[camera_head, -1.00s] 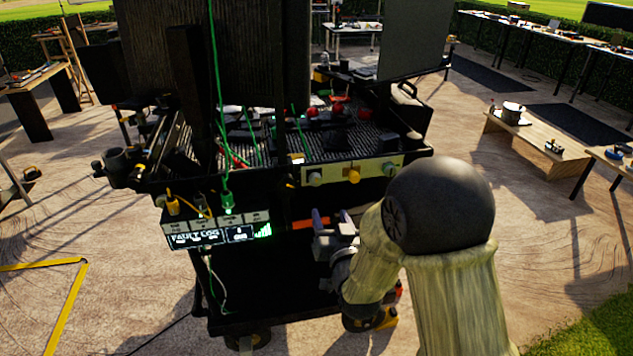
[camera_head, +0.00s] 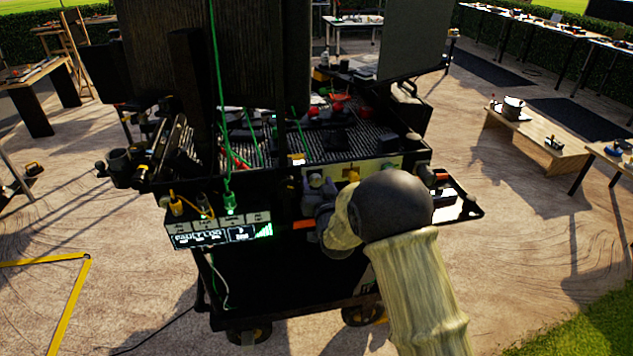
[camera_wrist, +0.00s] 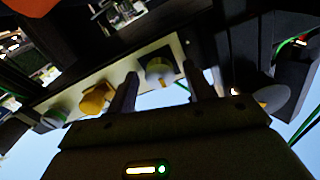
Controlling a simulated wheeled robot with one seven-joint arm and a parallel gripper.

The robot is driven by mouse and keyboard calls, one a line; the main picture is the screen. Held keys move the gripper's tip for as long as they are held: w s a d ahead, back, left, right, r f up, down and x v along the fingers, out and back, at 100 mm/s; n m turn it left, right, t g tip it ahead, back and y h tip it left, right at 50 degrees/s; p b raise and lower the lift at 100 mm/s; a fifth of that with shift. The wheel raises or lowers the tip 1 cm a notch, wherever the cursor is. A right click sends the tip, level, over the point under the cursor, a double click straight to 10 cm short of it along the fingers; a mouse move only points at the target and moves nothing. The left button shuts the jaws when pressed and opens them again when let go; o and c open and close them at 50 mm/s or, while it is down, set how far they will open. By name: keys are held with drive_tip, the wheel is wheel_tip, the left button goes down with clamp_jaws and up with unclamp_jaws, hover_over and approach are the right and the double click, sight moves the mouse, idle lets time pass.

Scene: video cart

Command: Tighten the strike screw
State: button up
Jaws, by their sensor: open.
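A pale panel (camera_head: 372,164) on the cart's front edge carries a grey knob (camera_head: 316,180), a yellow knob (camera_head: 352,174) and another grey knob (camera_head: 388,168). No marking tells me which is the strike screw. My gripper (camera_head: 317,192) is open at the left grey knob, below the panel. In the wrist view, the open fingers of my gripper (camera_wrist: 160,84) stand on either side of a grey knob (camera_wrist: 160,70). Whether they touch it cannot be told. The yellow knob (camera_wrist: 98,97) is just outside the left finger.
A lit fault-log box (camera_head: 222,231) with cables hangs left of my gripper. A green cable (camera_head: 219,130) runs down to it. A dark side tray (camera_head: 468,211) sticks out at the right. Dark upright panels (camera_head: 262,75) stand on the cart.

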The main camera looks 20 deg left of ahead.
drive_tip(key=shift+w+a, duration=0.1)
drive_tip(key=shift+w, duration=0.1)
drive_tip(key=c, duration=1)
